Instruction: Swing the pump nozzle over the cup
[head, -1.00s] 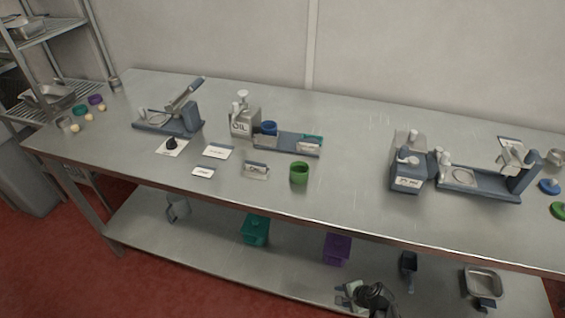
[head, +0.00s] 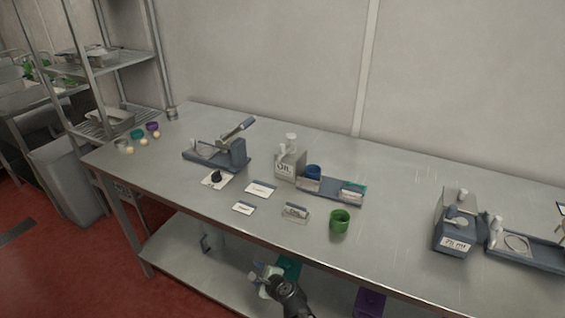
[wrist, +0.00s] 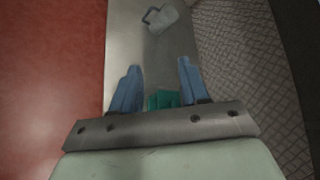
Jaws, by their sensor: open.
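The OIL pump dispenser (head: 290,165) stands at the middle of the table, with a white pump head (head: 291,139) on top. Which way its nozzle points is too small to tell. A blue cup (head: 313,171) sits right beside it on the left end of a blue-grey tray (head: 333,193). A green cup (head: 339,221) stands apart, nearer the front edge. A second dispenser (head: 454,222), labelled 75 ml, is at the right. My gripper (head: 262,270) is low in front of the table, far from the pumps. Its blue fingers (wrist: 159,80) are apart and empty in the wrist view.
Label cards (head: 261,189) lie left of the green cup. A press-like device (head: 220,152) stands at the left. The lower shelf holds a teal bin (head: 289,267), also below my fingers in the wrist view (wrist: 163,98), and a purple bin (head: 369,301). The table's front edge lies above my gripper.

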